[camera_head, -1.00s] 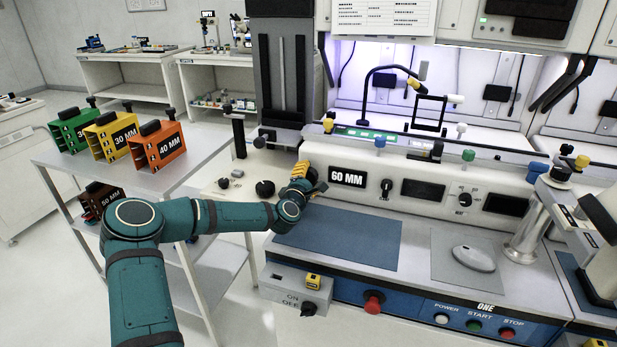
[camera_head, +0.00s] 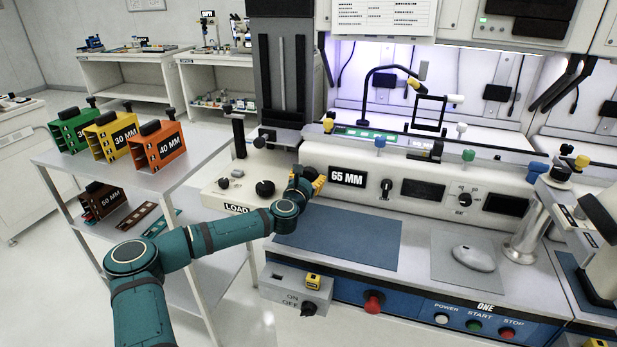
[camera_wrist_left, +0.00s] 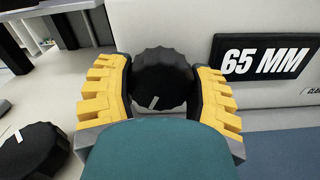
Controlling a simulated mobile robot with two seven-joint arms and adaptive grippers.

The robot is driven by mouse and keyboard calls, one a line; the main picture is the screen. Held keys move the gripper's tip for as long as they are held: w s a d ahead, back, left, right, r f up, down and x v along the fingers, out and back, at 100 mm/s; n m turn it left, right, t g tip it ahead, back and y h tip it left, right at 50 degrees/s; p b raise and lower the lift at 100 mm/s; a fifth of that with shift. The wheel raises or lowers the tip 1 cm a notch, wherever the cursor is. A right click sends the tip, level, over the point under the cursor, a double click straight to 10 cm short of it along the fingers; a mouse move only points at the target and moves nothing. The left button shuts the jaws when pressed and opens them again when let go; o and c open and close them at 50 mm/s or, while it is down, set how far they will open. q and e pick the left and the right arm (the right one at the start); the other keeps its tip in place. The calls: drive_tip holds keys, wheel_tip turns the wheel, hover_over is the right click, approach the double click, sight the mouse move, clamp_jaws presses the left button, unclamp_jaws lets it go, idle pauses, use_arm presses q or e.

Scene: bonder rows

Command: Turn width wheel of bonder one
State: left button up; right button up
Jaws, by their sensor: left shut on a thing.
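The width wheel, a black knurled knob (camera_wrist_left: 160,80) with a white mark, sits on the front panel of bonder one. In the left wrist view the yellow fingers of my left gripper (camera_wrist_left: 160,95) are on both sides of it, shut on it. The mark points down and a little left. In the head view my left gripper (camera_head: 308,184) is at the panel's left end and hides the wheel. The display (camera_head: 347,178) right of it reads 65 MM, also in the left wrist view (camera_wrist_left: 266,58). My right gripper is not in view.
A black knob (camera_head: 265,188) stands on the LOAD box left of the gripper. Below are a blue mat (camera_head: 340,240), an ON/OFF switch box (camera_head: 297,290) and a red button (camera_head: 373,302). A cart (camera_head: 185,180) with green, yellow and orange blocks stands left.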

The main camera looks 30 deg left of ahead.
use_arm(q)
drive_tip(key=n, duration=0.5)
drive_tip(key=shift+f+n, duration=0.15)
drive_tip(key=shift+n, duration=0.15)
drive_tip(key=n, duration=0.5)
drive_tip(key=shift+n, duration=0.3)
drive_tip(key=o, duration=1.2)
drive_tip(key=shift+s, duration=0.1)
drive_tip(key=v, duration=1.1)
drive_tip(key=shift+s, duration=0.4)
